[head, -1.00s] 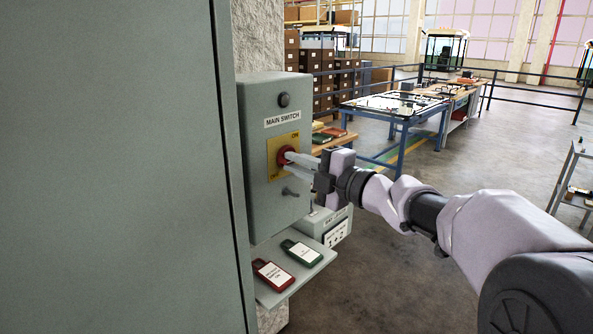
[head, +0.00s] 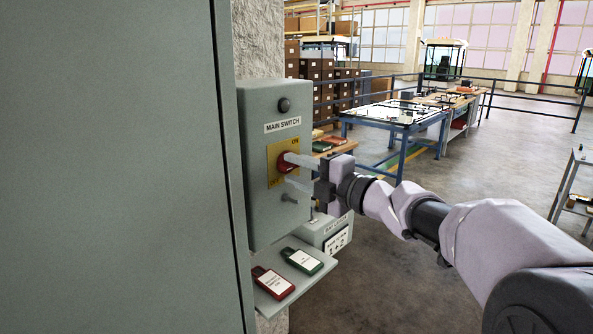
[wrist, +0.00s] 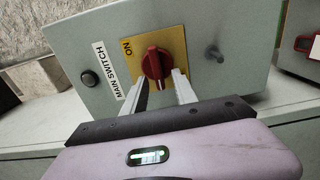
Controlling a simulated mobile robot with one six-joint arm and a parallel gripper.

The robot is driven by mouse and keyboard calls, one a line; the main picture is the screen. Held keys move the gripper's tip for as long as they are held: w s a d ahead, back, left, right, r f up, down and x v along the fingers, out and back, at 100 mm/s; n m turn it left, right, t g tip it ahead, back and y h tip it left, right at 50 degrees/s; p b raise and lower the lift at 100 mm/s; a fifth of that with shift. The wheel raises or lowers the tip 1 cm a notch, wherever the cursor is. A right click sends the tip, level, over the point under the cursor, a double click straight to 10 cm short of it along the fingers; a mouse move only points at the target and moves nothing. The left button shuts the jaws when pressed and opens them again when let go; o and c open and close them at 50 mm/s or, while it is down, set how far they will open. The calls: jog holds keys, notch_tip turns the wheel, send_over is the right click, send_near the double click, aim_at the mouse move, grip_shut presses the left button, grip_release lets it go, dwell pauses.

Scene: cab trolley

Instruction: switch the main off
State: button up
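The red rotary knob (head: 284,164) sits on a yellow plate (head: 273,178) on the grey main switch box (head: 262,215). The plate has ON at its top right and a second mark at its lower left. In the wrist view the knob (wrist: 153,66) shows its ridge running roughly up and down the picture, with ON off to its left. My gripper (wrist: 160,84) is open, its two pale fingertips apart on either side of the knob's near end. Whether either finger touches it is unclear. In the head view the fingers point at the plate.
A shelf beneath holds a red tag (head: 272,282) and a green tag (head: 302,261). A large grey panel (head: 115,170) stands close on the left.

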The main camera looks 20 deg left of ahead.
jog(key=p+v, duration=0.3)
jog(key=v, duration=1.4)
jog(key=shift+d+p, duration=0.2)
jog(key=shift+p, duration=0.15)
jog(key=shift+s, duration=0.1)
